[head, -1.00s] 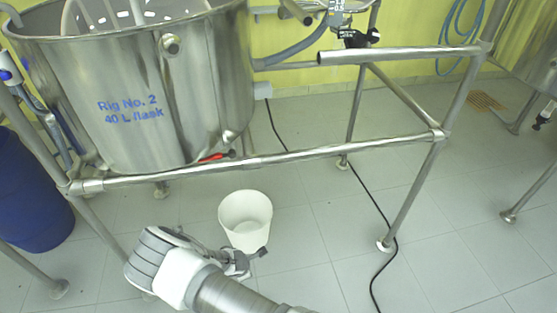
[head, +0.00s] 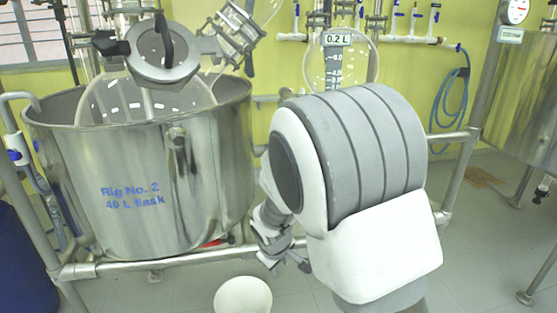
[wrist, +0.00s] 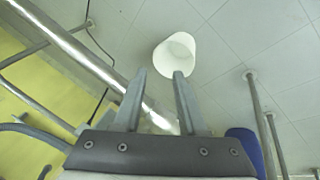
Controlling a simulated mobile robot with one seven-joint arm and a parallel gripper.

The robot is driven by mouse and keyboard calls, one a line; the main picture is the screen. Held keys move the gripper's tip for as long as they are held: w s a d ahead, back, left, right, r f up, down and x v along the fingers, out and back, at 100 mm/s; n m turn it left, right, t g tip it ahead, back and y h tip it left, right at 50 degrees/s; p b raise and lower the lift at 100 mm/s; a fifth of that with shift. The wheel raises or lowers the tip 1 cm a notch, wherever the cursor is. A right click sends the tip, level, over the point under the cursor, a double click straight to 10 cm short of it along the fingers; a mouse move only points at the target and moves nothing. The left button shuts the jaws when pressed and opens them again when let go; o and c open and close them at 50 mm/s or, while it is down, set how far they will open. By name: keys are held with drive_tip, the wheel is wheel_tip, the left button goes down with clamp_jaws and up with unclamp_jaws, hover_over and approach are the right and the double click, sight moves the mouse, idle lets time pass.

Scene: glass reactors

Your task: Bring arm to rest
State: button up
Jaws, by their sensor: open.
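My arm fills the right middle of the head view, its large grey and white link close to the camera. My gripper (head: 286,264) hangs low beside that link, in front of the lower rail and to the right of the steel vessel. In the wrist view, the two fingers of my gripper (wrist: 159,77) are apart with nothing between them. The white bucket (wrist: 175,55) on the floor shows just beyond the fingertips there.
The steel vessel marked Rig No. 2 (head: 150,185) stands at left in a tube frame (head: 185,257). The white bucket (head: 243,296) stands on the floor below. A blue drum (head: 22,265) is at far left, another steel vessel (head: 525,115) at right. Floor at lower right looks clear.

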drive_tip(key=s+d+r+m, duration=0.4)
drive_tip(key=s+d+r, duration=0.2)
drive_tip(key=s+r, duration=0.25)
drive_tip(key=s+d+r+m, duration=0.3)
drive_tip(key=s+d+r, duration=0.35)
drive_tip(key=r, duration=0.35)
drive_tip(key=s+d+r+m+t, duration=0.1)
drive_tip(key=s+r+m, duration=0.15)
drive_tip(key=s, duration=0.75)
wheel_tip(320, 180, up, 17)
drive_tip(key=p, duration=1.7)
drive_tip(key=shift+w+d+y, duration=0.15)
drive_tip(key=shift+w+y, duration=0.05)
drive_tip(key=shift+y, duration=0.2)
drive_tip(key=shift+n, duration=0.25)
